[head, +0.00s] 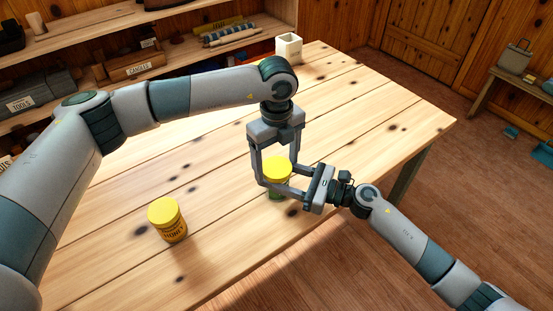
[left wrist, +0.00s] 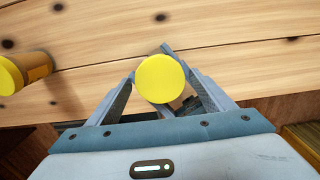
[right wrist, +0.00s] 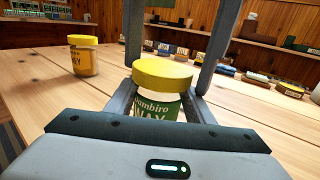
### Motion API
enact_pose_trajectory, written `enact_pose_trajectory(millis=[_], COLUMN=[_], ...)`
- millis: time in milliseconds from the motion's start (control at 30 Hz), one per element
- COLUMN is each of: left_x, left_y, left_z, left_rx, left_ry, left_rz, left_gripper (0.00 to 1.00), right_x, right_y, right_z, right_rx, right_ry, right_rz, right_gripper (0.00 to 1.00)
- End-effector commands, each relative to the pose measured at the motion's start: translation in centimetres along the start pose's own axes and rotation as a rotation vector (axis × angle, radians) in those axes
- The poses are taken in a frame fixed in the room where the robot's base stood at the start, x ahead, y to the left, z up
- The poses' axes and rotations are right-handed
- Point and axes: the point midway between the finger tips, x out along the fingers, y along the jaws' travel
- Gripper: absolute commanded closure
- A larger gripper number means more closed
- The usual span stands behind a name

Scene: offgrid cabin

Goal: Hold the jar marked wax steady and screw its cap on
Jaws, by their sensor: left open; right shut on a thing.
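The wax jar (right wrist: 158,108) has a green label and stands upright on the table. My right gripper (head: 290,192) comes in low from the right and is shut on its body. A wide yellow cap (head: 276,169) sits level on top of the jar; how tightly it is seated cannot be told. My left gripper (head: 277,178) points straight down over the jar. Its open fingers straddle the cap, one on each side; in the right wrist view they stand just beyond the cap's edges. The cap (left wrist: 160,79) shows between them in the left wrist view.
A honey jar (head: 169,226) with a yellow lid stands upright to the left on the wooden table (head: 350,120). A white container (head: 288,48) is at the table's back edge. Shelves with boxes line the wall behind. The table's right side is clear.

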Motion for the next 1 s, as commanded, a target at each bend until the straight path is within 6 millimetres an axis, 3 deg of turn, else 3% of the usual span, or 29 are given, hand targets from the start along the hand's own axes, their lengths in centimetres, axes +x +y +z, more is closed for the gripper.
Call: enact_pose_trajectory(millis=[67,233,300,333,400,767,1000], left_x=[0.0,0.0,0.0,0.0,-0.1,-0.3,-2.5], left_y=[0.0,0.0,0.0,0.0,0.0,0.0,-0.1], left_z=[0.0,0.0,0.0,0.0,0.0,0.0,0.0], left_rx=[0.0,0.0,0.0,0.0,0.0,0.0,0.0], left_ry=[0.0,0.0,0.0,0.0,0.0,0.0,-0.001], left_rz=[0.0,0.0,0.0,0.0,0.0,-0.001,-0.002], left_gripper=[0.27,0.67,0.68,0.38,0.22,0.22,0.22], right_x=[0.0,0.0,0.0,0.0,0.0,0.0,0.0], right_y=[0.0,0.0,0.0,0.0,0.0,0.0,0.0], right_z=[0.0,0.0,0.0,0.0,0.0,0.0,0.0], right_rx=[0.0,0.0,0.0,0.0,0.0,0.0,0.0], right_ry=[0.0,0.0,0.0,0.0,0.0,0.0,0.0], right_rz=[0.0,0.0,0.0,0.0,0.0,0.0,0.0], right_gripper=[1.0,1.0,1.0,1.0,1.0,1.0,1.0])
